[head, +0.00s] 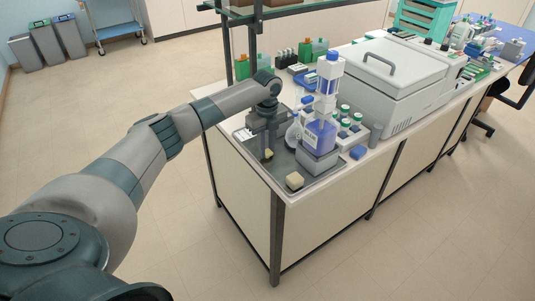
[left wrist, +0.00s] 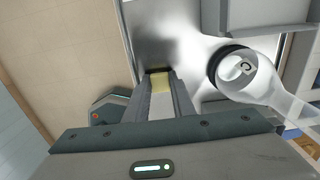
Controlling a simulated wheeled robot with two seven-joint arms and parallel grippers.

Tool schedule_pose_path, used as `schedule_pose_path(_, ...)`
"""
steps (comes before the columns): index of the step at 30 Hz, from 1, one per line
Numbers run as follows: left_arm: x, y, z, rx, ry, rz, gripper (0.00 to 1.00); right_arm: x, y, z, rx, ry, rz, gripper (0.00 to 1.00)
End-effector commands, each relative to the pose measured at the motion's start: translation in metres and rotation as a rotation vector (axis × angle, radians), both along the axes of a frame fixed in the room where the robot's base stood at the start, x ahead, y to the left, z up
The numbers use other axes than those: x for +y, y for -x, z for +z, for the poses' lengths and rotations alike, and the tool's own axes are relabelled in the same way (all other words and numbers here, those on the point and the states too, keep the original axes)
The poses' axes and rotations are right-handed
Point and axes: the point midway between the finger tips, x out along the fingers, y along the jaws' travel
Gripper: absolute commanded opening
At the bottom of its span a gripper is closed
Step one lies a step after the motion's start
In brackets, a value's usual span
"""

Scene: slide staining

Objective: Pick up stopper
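My left gripper (head: 267,151) points down at the near left part of the grey metal tray on the bench. A small pale yellow piece, apparently the stopper (left wrist: 160,82), lies between its fingertips. In the left wrist view, this piece fills the narrow gap between the fingers (left wrist: 161,92), and they look closed on it. I cannot tell whether it touches the tray. A clear glass vessel with a dark rim (left wrist: 236,70) stands just right of the fingers. My right gripper is not in view.
A beige block (head: 294,181) lies at the tray's (head: 318,181) front corner. A large grey lidded machine (head: 391,75) stands farther right. The bench's left edge is near.

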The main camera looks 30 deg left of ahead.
Motion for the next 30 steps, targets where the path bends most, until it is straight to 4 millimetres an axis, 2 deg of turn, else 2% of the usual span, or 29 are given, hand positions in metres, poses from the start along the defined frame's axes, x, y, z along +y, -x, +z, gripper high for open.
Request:
schedule_pose_path(14,0.000,-0.001,0.007,-0.001,0.000,0.000,0.02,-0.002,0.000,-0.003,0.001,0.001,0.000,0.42)
schedule_pose_path(20,0.000,-0.001,0.030,-0.004,-0.001,0.000,0.02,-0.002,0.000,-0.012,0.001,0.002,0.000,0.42)
schedule_pose_path(30,0.000,-0.001,0.084,-0.002,0.000,0.000,0.02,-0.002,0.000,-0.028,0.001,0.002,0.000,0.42)
